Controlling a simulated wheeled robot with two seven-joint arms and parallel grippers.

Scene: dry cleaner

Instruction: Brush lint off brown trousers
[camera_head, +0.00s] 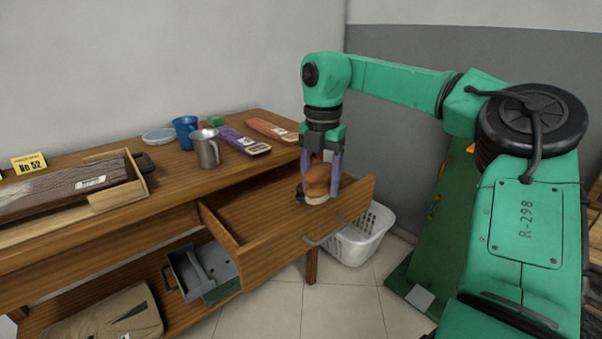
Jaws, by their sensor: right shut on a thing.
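My right gripper (319,188) points down over the open wooden drawer (224,232). It is shut on a brush (318,178) with an orange-brown body and a pale lower edge. The brush is in or just above the drawer; I cannot tell whether it touches the drawer's bottom. My left gripper is out of view.
The wooden table (185,160) bears a blue mug (185,131), a metal mug (206,152), purple (240,139) and orange (268,128) packets and a yellow number tag (29,163). Below are a grey caddy (205,270), beige folded cloth (108,316) and a white basket (358,238).

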